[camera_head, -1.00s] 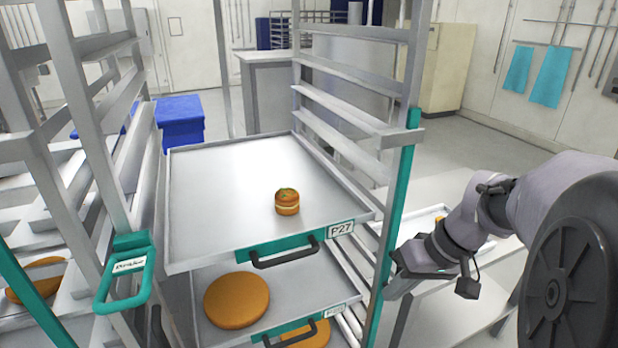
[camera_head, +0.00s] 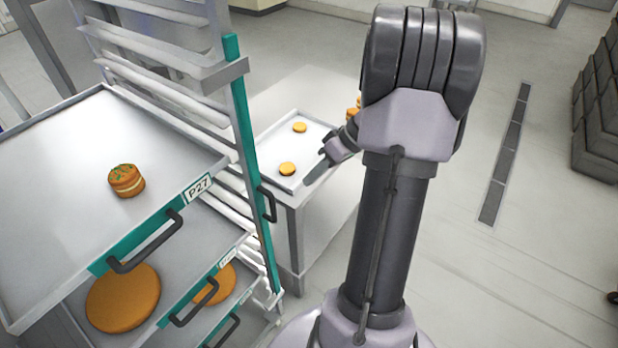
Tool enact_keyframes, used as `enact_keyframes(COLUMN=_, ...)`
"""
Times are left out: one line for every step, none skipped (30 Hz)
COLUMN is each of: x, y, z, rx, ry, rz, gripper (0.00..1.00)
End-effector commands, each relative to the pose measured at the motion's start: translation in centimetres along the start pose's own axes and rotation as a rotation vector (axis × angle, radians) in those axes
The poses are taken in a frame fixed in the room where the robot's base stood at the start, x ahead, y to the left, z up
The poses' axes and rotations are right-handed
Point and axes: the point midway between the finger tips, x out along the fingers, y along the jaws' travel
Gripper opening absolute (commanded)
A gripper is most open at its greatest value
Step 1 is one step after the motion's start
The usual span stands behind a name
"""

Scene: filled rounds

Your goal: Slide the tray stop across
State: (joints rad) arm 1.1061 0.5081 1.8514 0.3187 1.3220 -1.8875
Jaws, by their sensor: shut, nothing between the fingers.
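My gripper (camera_head: 318,174) is shut and empty, to the right of the rack, over the front edge of the small tray on the side table. The metal rack post (camera_head: 242,110) carries a vertical teal strip (camera_head: 252,165). A dark handle (camera_head: 268,204) sits beside the strip. I cannot tell which part is the tray stop. The top rack tray (camera_head: 60,165) has a teal front, a dark pull handle (camera_head: 146,246) and a P27 label (camera_head: 198,187). One filled round (camera_head: 126,181) with green specks stands on it. My gripper is apart from the rack.
Lower rack trays hold a large orange round (camera_head: 123,297) and a smaller one (camera_head: 214,284). The side table (camera_head: 318,218) bears a small tray (camera_head: 272,150) with two flat rounds (camera_head: 300,127). Dark crates (camera_head: 597,110) stand far right.

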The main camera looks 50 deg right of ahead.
Motion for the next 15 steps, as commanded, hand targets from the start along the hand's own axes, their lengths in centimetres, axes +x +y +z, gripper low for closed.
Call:
enact_keyframes(x=1.3, y=0.0, z=0.1, rx=0.0, ry=-0.001, rz=-0.002, gripper=0.0)
enact_keyframes(x=1.9, y=0.0, z=0.1, rx=0.0, ry=-0.002, rz=-0.002, gripper=0.0)
enact_keyframes(x=2.8, y=0.0, z=0.1, rx=0.001, ry=-0.001, rz=-0.003, gripper=0.0)
enact_keyframes(x=3.5, y=0.1, z=0.1, rx=0.0, ry=-0.002, rz=-0.002, gripper=0.0)
enact_keyframes(x=4.2, y=0.0, z=0.1, rx=0.001, ry=-0.002, rz=-0.002, gripper=0.0)
enact_keyframes(x=5.0, y=0.0, z=0.1, rx=0.0, ry=-0.002, rz=-0.002, gripper=0.0)
enact_keyframes(x=5.7, y=0.0, z=0.1, rx=0.001, ry=-0.001, rz=-0.002, gripper=0.0)
enact_keyframes(x=6.3, y=0.0, z=0.1, rx=0.0, ry=-0.003, rz=-0.002, gripper=0.0)
enact_keyframes(x=6.9, y=-0.2, z=0.1, rx=0.0, ry=-0.001, rz=-0.001, gripper=0.0)
enact_keyframes(x=7.0, y=-0.9, z=0.0, rx=-0.002, ry=-0.001, rz=0.0, gripper=0.0)
enact_keyframes(x=7.1, y=-1.3, z=0.0, rx=-0.002, ry=-0.001, rz=0.0, gripper=0.0)
enact_keyframes(x=7.4, y=-1.9, z=0.0, rx=-0.001, ry=-0.001, rz=0.0, gripper=0.0)
enact_keyframes(x=7.6, y=-2.2, z=0.0, rx=-0.002, ry=-0.001, rz=0.001, gripper=0.0)
enact_keyframes(x=7.7, y=-2.5, z=0.0, rx=-0.002, ry=-0.001, rz=0.001, gripper=0.0)
enact_keyframes(x=7.9, y=-2.9, z=0.0, rx=-0.001, ry=0.0, rz=0.0, gripper=0.0)
